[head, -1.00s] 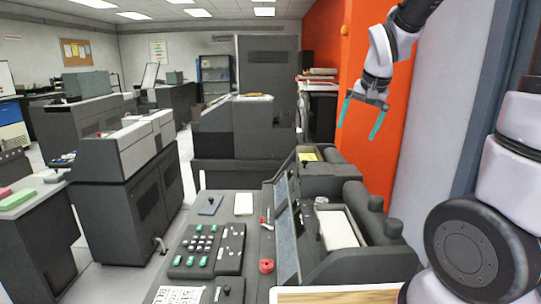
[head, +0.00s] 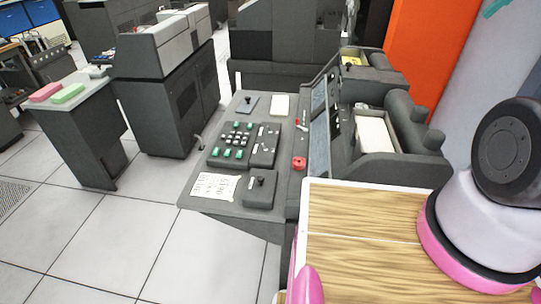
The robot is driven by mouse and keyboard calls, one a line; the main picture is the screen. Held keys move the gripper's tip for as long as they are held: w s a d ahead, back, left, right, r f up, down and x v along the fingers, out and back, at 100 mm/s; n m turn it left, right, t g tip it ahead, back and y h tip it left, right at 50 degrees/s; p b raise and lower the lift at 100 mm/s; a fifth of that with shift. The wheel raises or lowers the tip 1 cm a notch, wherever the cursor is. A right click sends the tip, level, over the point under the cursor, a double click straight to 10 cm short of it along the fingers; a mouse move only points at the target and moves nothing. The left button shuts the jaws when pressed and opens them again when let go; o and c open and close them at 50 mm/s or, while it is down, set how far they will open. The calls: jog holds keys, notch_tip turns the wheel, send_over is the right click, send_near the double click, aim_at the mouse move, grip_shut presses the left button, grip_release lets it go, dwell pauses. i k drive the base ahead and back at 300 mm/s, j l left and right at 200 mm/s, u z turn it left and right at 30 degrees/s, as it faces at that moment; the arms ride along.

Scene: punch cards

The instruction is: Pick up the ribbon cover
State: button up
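A dark grey keypunch machine (head: 235,205) stands in the middle of the head view. It has a green-and-white key panel (head: 236,141), a slanted dark panel (head: 320,128) and card hoppers at its right. I cannot tell for certain which part is the ribbon cover; no part stands out clearly as one.
A wooden-topped surface (head: 365,245) lies in front at the lower right. A grey side table (head: 75,102) with a pink block (head: 46,92) and a green block (head: 67,94) stands at the left. The tiled floor (head: 110,235) between is clear. An orange wall (head: 428,45) stands behind right.

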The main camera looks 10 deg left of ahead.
aim_at(261, 185)
jog(key=j+z, duration=0.15)
jog(key=j, duration=0.2)
jog(key=k+j+z, duration=0.2)
jog(key=j, duration=0.15)
jog(key=j+z, duration=0.15)
jog(key=j, duration=0.2)
jog(key=k+j+z, duration=0.25)
jog(key=j, duration=0.35)
jog(key=k+j+z, duration=0.25)
jog(key=k+j, duration=0.2)
jog(key=j+u, duration=0.3)
jog(key=k+j+u, duration=0.1)
jog(key=j, duration=0.35)
jog(key=j+u, duration=0.1)
jog(key=j, duration=0.3)
jog(key=k+j+z, duration=0.15)
